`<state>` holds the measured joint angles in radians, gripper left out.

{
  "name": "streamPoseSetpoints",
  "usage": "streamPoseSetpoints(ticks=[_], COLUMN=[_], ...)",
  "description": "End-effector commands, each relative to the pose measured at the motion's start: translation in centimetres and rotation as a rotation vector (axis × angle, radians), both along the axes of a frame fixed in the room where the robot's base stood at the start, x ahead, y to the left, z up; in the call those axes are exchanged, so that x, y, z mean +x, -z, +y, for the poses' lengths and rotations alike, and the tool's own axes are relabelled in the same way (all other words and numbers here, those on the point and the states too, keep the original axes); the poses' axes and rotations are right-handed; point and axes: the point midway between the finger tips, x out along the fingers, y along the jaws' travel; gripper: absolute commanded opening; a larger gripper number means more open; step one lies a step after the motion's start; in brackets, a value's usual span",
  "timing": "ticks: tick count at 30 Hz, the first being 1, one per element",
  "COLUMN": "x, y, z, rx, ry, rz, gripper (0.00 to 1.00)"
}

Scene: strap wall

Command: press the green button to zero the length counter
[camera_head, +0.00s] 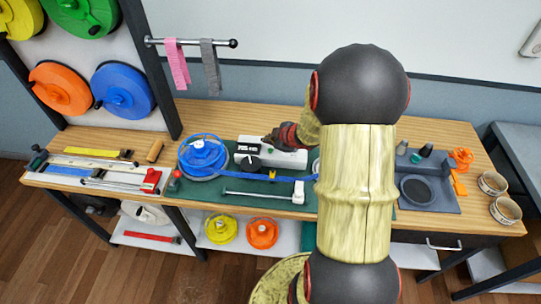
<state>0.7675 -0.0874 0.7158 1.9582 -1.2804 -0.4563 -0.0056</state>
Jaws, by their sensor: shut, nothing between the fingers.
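The length counter (290,159) is a white box on the bench with a dark display on its left part and a black round part below the display. My gripper (269,139) is shut and empty, its dark fingertips at the top of the counter, just right of the display. I cannot tell whether they touch it. My arm covers the area right of the counter.
A blue strap reel (203,155) stands left of the counter, its strap running right across the green mat (222,192). A grey tray (430,196) lies on the right, with two rolls (505,210) beside it. A rail (192,42) with hanging straps is behind.

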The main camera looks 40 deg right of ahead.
Motion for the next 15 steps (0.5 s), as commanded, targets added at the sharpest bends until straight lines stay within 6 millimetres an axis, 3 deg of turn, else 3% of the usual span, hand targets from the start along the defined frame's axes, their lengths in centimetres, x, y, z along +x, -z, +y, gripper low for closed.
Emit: streamPoseSetpoints(ticks=[1,5,15], x=[0.0,0.0,0.0], y=[1.0,1.9,2.0], z=[0.0,0.0,0.0], rx=[0.001,0.001,0.000], ry=[0.000,0.001,0.000], rz=[0.001,0.000,0.000], gripper=[0.00,0.00,0.00])
